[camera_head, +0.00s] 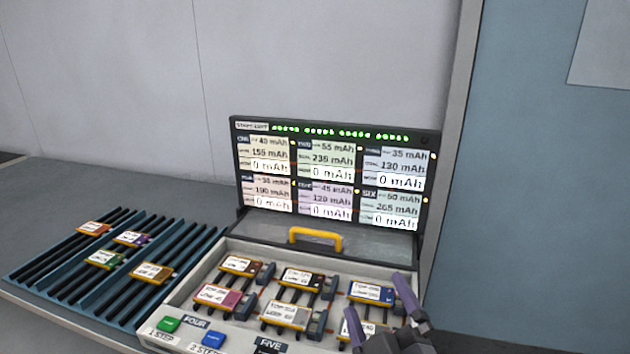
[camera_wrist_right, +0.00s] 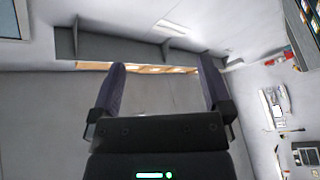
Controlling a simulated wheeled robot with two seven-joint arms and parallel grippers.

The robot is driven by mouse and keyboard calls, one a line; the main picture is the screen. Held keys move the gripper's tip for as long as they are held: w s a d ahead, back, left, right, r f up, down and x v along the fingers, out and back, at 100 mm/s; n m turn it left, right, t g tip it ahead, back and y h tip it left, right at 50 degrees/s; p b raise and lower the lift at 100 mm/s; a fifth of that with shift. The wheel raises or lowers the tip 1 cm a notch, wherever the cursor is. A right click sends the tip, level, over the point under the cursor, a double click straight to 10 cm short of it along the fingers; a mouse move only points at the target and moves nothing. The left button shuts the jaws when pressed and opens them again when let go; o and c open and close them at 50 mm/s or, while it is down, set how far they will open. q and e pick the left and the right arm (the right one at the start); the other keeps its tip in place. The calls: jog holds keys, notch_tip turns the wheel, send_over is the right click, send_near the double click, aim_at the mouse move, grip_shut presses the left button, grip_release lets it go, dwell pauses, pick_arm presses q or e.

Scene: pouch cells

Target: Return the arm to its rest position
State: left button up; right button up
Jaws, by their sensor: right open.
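My right gripper (camera_head: 378,308) is at the lower right of the head view, in front of the right side of the tester. Its two purple fingers are apart. The right wrist view shows the same open gripper (camera_wrist_right: 162,85) with nothing between its fingers, against walls and a ceiling light. The fingers partly cover a pouch cell at the tester's front right in the head view. My left gripper is not in view.
The tester (camera_head: 190,285) holds several pouch cells below a screen panel (camera_head: 335,172) with a yellow handle (camera_head: 315,238). A blue slotted rack (camera_head: 50,300) with several cells is at left. Green (camera_head: 168,324) and blue (camera_head: 213,339) buttons sit at the front.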

jog(key=s+d+f+m+g+h+p, duration=0.25)
jog(key=s+f+g, duration=0.35)
jog(key=s+f, duration=0.3)
jog(key=s+d+f+m+g+h+p, duration=0.15)
jog(key=s+f+m+g, duration=0.35)
jog(key=f, duration=0.7)
jog(key=s+d+f+m+g+h+p, duration=0.1)
jog(key=s+d+f+m+g+p, duration=0.2)
jog(key=s+f+g, duration=0.55)
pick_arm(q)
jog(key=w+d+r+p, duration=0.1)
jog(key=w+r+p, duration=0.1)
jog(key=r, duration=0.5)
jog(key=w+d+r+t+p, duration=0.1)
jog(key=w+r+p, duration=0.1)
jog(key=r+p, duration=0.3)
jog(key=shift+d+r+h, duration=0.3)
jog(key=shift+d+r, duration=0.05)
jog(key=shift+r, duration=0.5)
pick_arm(e)
jog(key=s+d+f, duration=0.1)
jog(key=s+f, duration=0.2)
jog(key=s, duration=0.3)
jog(key=s+d+f, duration=0.2)
jog(key=s+f, duration=0.1)
jog(key=s, duration=0.4)
jog(key=shift+s+f+n, duration=0.2)
jog(key=shift+f+n, duration=0.15)
